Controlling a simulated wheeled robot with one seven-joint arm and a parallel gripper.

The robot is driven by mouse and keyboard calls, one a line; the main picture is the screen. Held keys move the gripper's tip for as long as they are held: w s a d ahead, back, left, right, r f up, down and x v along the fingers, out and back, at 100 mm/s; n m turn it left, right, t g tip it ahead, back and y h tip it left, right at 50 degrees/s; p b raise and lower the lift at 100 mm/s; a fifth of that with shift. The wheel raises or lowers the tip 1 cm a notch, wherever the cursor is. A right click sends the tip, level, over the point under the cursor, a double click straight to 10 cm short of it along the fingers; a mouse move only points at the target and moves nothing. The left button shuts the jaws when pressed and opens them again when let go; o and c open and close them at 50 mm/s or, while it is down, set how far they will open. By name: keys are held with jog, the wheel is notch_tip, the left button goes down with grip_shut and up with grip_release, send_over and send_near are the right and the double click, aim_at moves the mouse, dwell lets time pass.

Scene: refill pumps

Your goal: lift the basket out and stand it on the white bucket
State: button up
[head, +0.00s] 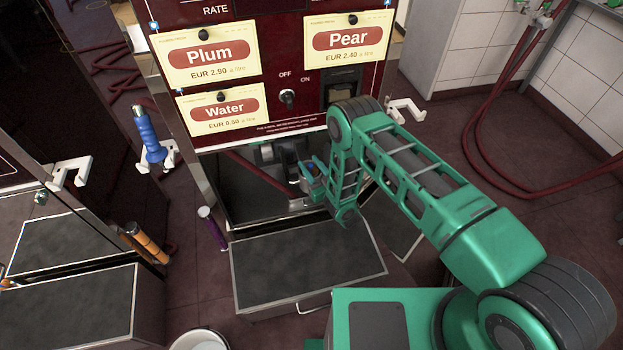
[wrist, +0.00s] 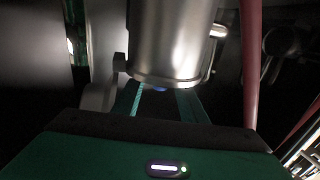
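A silver metal cylinder (wrist: 178,42) fills the upper middle of the wrist view, with a small bright knob on its right side. I cannot tell whether it is the basket or a housing around it. A small blue patch shows at its lower edge. My gripper (head: 312,182) reaches into the dark recess of the dispenser, below the Water sign. Green finger parts show under the cylinder in the wrist view (wrist: 162,103). Their gap and any contact are hidden. The white bucket (head: 200,331) stands at the bottom edge of the head view, mostly cut off.
A grey-topped metal drawer or step (head: 305,264) juts out below the recess. A dark red hose (wrist: 250,60) hangs right of the cylinder. A blue-handled nozzle (head: 150,138) and an orange handle (head: 146,243) are at left. Red hoses (head: 490,165) lie on the right floor.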

jog(key=c, duration=0.9)
jog(key=shift+a+r, duration=0.2)
jog(key=shift+r, duration=0.35)
notch_tip(320, 180, up, 11)
jog(key=shift+s+a+f, duration=0.3)
jog(key=shift+s+a, duration=0.65)
jog(key=shift+a, duration=2.2)
jog(key=shift+s+a+f, duration=0.3)
jog(key=shift+s+a, duration=0.6)
jog(key=shift+a, duration=2.2)
jog(key=shift+s+a+f, duration=0.3)
jog(key=shift+s+a, duration=0.65)
jog(key=shift+a, duration=2.2)
jog(key=shift+s, duration=0.1)
jog(key=shift+s+d, duration=0.75)
jog(key=shift+s, duration=1.8)
jog(key=shift+s+d, duration=0.75)
jog(key=shift+s, duration=1.75)
jog(key=shift+s+d, duration=0.75)
jog(key=shift+s, duration=1.8)
